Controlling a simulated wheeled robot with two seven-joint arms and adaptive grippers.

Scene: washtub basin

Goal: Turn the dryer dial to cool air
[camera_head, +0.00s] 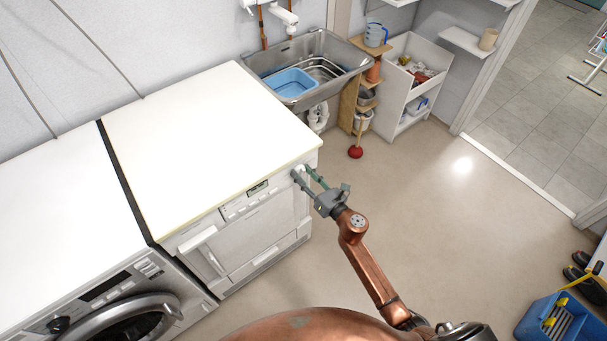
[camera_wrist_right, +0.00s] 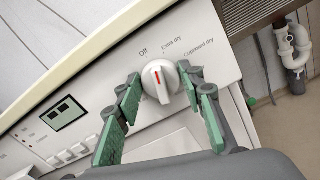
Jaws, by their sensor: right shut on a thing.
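The dryer (camera_head: 254,209) is the white machine with a white top in the middle of the head view. Its dial (camera_wrist_right: 160,80) is a white round knob with a red mark, on the front panel in the right wrist view. The printed labels near it read Off, Extra dry and Cupboard dry. The red mark points up, close to the Off label. My right gripper (camera_head: 306,177) is at the right end of the panel. In the wrist view its green fingers (camera_wrist_right: 160,92) stand on both sides of the dial, shut on it. My left gripper is not in view.
A lit display (camera_wrist_right: 57,114) and several buttons sit left of the dial. A washing machine (camera_head: 103,296) stands left of the dryer. A metal sink (camera_head: 306,66) with a blue tub is behind. The floor to the right is mostly clear, with a blue crate (camera_head: 560,318) at lower right.

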